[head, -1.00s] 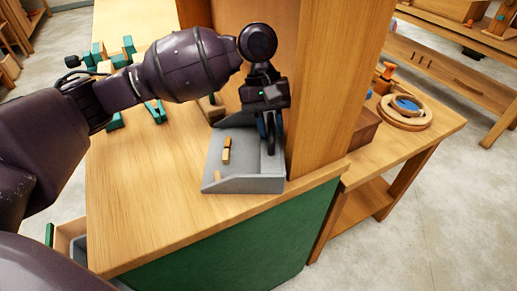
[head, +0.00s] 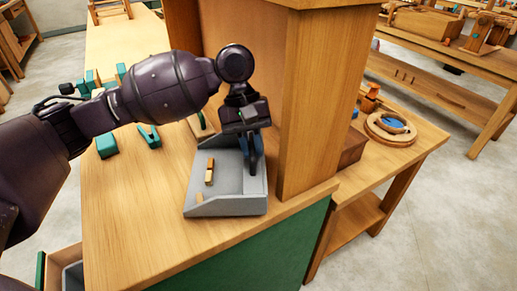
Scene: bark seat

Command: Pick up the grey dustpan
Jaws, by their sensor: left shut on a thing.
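The grey dustpan (head: 228,206) rests on the wooden bench top, close to the front edge and beside a wooden post. A small orange-brown block (head: 209,171) lies inside it, and a paler scrap (head: 199,197) lies near its left corner. My left gripper (head: 252,165) points down over the right part of the dustpan, its dark fingers reaching into it. The fingers look shut at the dustpan's inner right side, but the exact grip point is hidden by the gripper itself. My right gripper is not in view.
The wooden post (head: 312,105) stands just right of the dustpan. Several teal clamps (head: 106,146) lie at the back left. An open drawer (head: 62,262) juts out at the lower left. A side table (head: 408,152) with round wooden rings stands at the right. The bench's left front is clear.

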